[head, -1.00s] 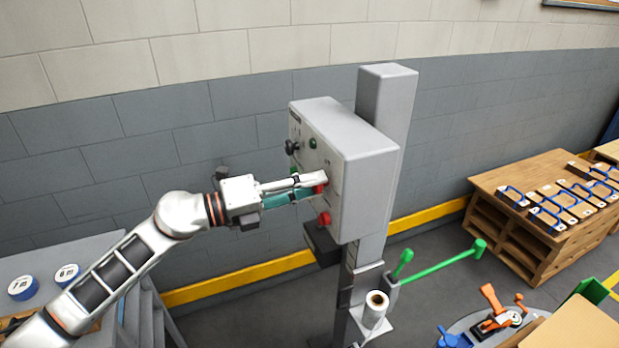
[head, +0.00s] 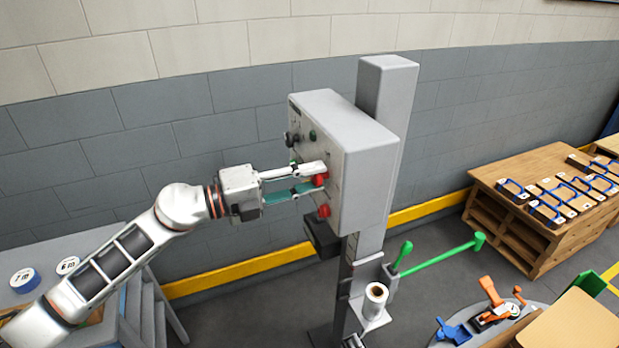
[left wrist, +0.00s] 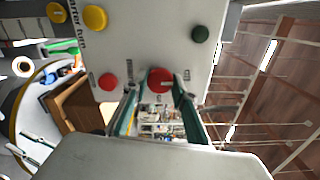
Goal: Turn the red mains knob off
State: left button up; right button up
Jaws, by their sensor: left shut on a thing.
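The red mains knob (head: 320,180) is on the front face of a grey control box (head: 371,143) on a post. My left gripper (head: 318,179) reaches in from the left with its fingers on either side of the knob, shut on it. In the left wrist view the red knob (left wrist: 160,80) sits between the two fingertips, with a pale mark on its face. A second red button (head: 324,211) is lower on the box, apart from the gripper; it also shows in the left wrist view (left wrist: 108,82).
A black knob (head: 292,139) and a green button (head: 312,135) are higher on the panel. A paper roll (head: 376,296) and a green-handled bar (head: 440,262) are below the box. A wooden bench (head: 545,210) with blue-handled blocks stands at right.

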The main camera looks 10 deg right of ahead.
pick_arm(q)
jog(key=o, duration=1.1)
jog(key=a, duration=0.4)
jog(key=s+a, duration=0.1)
jog(key=a, duration=0.3)
jog(key=s+a, duration=0.1)
jog(key=a, duration=0.2)
jog(key=shift+s+a, duration=0.1)
jog(key=shift+a, duration=0.3)
jog(key=s+a+f+n+t+y, duration=0.1)
jog(key=a+f+n+t+y, duration=0.4)
jog(key=f+n, duration=0.55)
jog(key=a+f+n+t+y, duration=0.3)
jog(key=a+f+n+t, duration=0.3)
jog(key=f+n+t, duration=0.45)
jog(key=s+a+f+n+g+y, duration=0.2)
jog(key=s+a+f+n, duration=0.1)
jog(key=s+f, duration=0.3)
jog(key=s+a+f+n+g+y, duration=0.3)
jog(key=s+a+f+n, duration=0.1)
jog(key=s+f, duration=0.3)
jog(key=s+a+f+n+g+y, duration=0.2)
jog(key=s+a+f+n+g, duration=0.1)
jog(key=s+f, duration=0.4)
jog(key=shift+s+a+f+n+g+y, duration=0.15)
jog(key=shift+a+f+n, duration=0.1)
jog(key=shift+f, duration=0.4)
jog(key=shift+a+f+n+g+y, duration=0.1)
jog(key=shift+a+f+n+y, duration=0.1)
jog(key=shift+f, duration=0.4)
